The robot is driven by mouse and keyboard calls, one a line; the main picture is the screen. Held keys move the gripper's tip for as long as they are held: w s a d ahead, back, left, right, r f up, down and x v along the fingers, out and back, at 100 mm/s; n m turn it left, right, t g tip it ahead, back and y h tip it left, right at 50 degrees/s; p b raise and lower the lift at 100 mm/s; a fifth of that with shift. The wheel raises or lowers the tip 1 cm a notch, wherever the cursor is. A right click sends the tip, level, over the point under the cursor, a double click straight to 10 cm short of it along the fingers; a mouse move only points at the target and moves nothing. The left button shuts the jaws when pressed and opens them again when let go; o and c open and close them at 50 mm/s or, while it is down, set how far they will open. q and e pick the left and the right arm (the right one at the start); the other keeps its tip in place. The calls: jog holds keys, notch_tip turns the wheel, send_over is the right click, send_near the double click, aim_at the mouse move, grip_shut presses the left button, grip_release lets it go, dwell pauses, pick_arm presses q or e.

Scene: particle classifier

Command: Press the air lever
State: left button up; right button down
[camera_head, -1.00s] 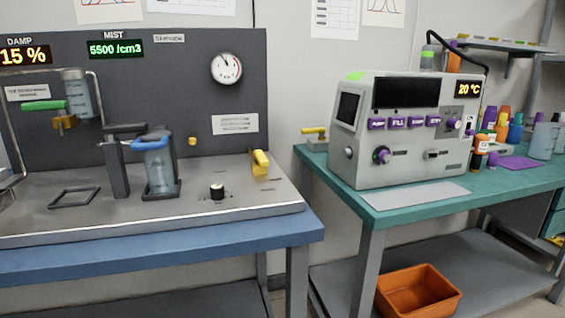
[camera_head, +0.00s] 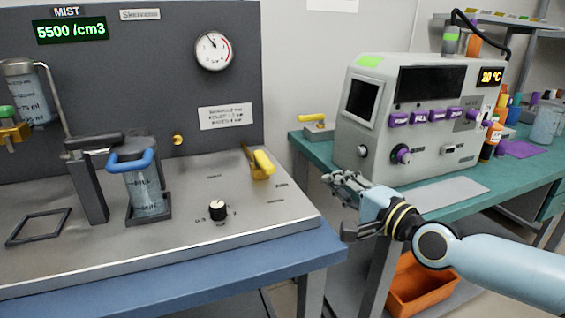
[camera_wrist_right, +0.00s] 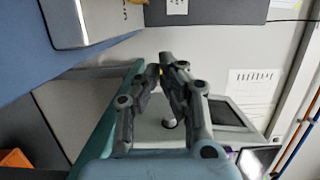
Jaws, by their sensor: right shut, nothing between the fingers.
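Two yellow levers show in the head view, and I cannot tell from labels which is the air lever. One yellow lever (camera_head: 262,163) stands tilted at the right of the grey bench panel. The other yellow lever (camera_head: 312,118) sits on a small grey block at the back left of the teal table. My right gripper (camera_head: 335,181) is shut and empty, in front of the grey instrument and right of the bench lever, apart from both levers. In the right wrist view its fingertips (camera_wrist_right: 165,64) meet, with a small yellow spot just behind them. My left gripper is out of view.
The grey instrument (camera_head: 370,62) stands on the teal table (camera_head: 465,200). On the bench are a black knob (camera_head: 217,209) and a beaker with a blue ring (camera_head: 130,160). A pressure gauge (camera_head: 214,51) is on the back panel. An orange bin (camera_head: 425,285) is below.

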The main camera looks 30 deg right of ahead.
aim_at(264, 165)
jog(key=w+b, duration=0.2)
jog(key=w, duration=0.7)
jog(key=shift+w+f, duration=0.1)
jog(key=shift+f, duration=0.05)
jog(key=a, duration=0.1)
jog(key=w+a, duration=0.1)
jog(key=a, duration=0.1)
jog(key=shift+w+r+p, duration=0.2)
jog(key=shift+p, duration=0.15)
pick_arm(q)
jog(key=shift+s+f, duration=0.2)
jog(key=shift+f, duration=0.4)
pick_arm(e)
jog(key=shift+w+a+f, duration=0.1)
jog(key=shift+a, duration=0.4)
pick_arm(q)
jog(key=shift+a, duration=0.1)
